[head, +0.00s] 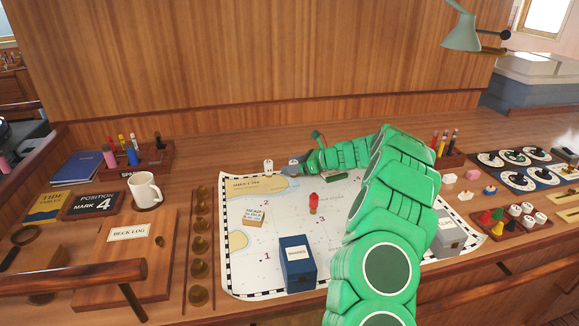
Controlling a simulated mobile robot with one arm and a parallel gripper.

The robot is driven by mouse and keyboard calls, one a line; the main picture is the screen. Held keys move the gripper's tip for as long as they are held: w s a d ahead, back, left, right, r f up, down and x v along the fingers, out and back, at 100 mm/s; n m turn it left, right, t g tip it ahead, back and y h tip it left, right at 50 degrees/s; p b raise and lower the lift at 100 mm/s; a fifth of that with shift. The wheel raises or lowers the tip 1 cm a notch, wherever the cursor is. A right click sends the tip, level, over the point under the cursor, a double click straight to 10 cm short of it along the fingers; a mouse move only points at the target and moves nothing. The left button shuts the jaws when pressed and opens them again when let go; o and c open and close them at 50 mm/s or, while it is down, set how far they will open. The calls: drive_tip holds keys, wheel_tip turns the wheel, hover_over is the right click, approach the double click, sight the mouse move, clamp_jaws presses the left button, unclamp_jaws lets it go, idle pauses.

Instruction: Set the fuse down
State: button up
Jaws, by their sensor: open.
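My green arm reaches across the chart (330,200) from the lower right toward its far edge. My gripper (290,166) is at the arm's far end, small and partly hidden by my own wrist. It is open, and I see nothing clearly held in it. A small white piece with dark marks (268,166) stands upright at the chart's far edge, just left of my gripper. I cannot tell for certain whether this is the fuse. A small red piece (313,203) stands on the chart's middle.
On the chart are a blue box (297,263), a grey box (448,239) and a small labelled block (254,217). A white mug (145,190) and a deck log (125,245) lie to the left. A dark tray of round pieces (515,168) is at right.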

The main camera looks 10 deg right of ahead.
drive_tip(key=v, duration=1)
drive_tip(key=shift+s+d+r, duration=0.15)
drive_tip(key=shift+d, duration=0.1)
drive_tip(key=s+a+r+n+g, duration=0.3)
drive_tip(key=s+a+r+n, duration=0.2)
drive_tip(key=s+a, duration=0.4)
drive_tip(key=s+a+r+n+g, duration=0.3)
drive_tip(key=s+a+r+n, duration=0.3)
drive_tip(key=a, duration=0.4)
drive_tip(key=s+a+n+g+h, duration=0.2)
drive_tip(key=s+a+n+h, duration=0.15)
drive_tip(key=s, duration=0.75)
drive_tip(key=s+d+f+n+h, duration=0.1)
drive_tip(key=s+d+n+h, duration=0.1)
drive_tip(key=s, duration=0.8)
drive_tip(key=s+d+f+n+g+h, duration=0.1)
drive_tip(key=s+n, duration=0.4)
drive_tip(key=s, duration=0.6)
drive_tip(key=s+d+f+n+h, duration=0.2)
drive_tip(key=s+d+n+h, duration=0.1)
drive_tip(key=s, duration=0.8)
drive_tip(key=shift+d+f+h, duration=0.2)
drive_tip(key=shift+d+h, duration=0.65)
drive_tip(key=shift+d, duration=0.2)
drive_tip(key=shift+s, duration=0.1)
